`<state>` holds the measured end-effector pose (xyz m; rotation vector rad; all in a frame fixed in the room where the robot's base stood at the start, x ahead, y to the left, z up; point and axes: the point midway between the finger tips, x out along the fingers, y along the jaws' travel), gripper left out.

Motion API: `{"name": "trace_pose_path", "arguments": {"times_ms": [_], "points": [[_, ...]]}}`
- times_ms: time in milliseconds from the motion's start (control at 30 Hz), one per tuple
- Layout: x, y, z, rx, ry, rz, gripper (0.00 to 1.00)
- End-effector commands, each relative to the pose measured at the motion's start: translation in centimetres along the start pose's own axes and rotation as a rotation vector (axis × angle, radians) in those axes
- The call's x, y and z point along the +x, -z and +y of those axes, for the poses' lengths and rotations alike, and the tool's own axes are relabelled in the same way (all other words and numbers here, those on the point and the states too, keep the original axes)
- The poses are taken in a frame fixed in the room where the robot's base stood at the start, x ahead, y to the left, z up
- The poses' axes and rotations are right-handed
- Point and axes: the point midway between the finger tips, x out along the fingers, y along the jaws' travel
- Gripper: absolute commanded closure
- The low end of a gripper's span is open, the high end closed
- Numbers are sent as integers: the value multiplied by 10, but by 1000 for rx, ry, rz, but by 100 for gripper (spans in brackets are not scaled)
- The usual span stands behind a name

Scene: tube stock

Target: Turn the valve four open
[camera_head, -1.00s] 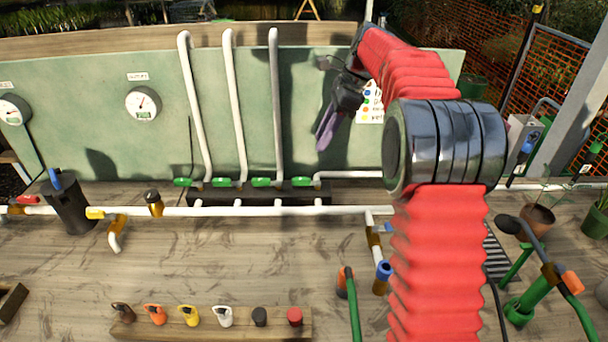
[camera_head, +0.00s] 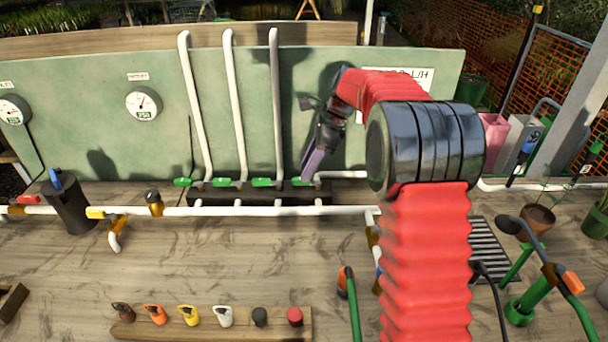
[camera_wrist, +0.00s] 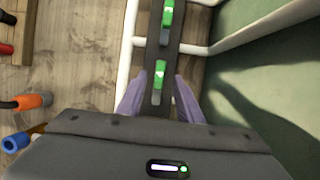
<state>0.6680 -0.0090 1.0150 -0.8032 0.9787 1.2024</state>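Several green-handled valves sit in a row on a black bar (camera_head: 230,200) at the foot of the green panel. The rightmost, which I take as valve four (camera_head: 301,182), also shows in the wrist view (camera_wrist: 160,74). Its green handle lies lengthwise along the bar there. The neighbouring valve (camera_wrist: 167,14) is farther up that view. My gripper (camera_head: 308,172) points down just above the rightmost valve. In the wrist view my gripper (camera_wrist: 158,86) is open, one purple finger on each side of the bar, with valve four between them. I see no clear contact with the handle.
White upright pipes (camera_head: 235,110) rise behind the valves, close to my gripper. A white pipe (camera_head: 250,211) runs along the front of the bar. A wooden rack of coloured items (camera_head: 210,330) stands in front. The bench between is mostly clear.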

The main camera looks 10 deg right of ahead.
Motion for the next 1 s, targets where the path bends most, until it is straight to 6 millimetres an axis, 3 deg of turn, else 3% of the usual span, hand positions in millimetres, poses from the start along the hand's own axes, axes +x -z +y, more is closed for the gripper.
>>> {"name": "trace_pose_path", "arguments": {"times_ms": [233, 600, 1000], "points": [[29, 0, 0, 0, -2, -1, 67], [33, 0, 0, 0, 0, 0, 67], [32, 0, 0, 1, 1, 0, 95]]}}
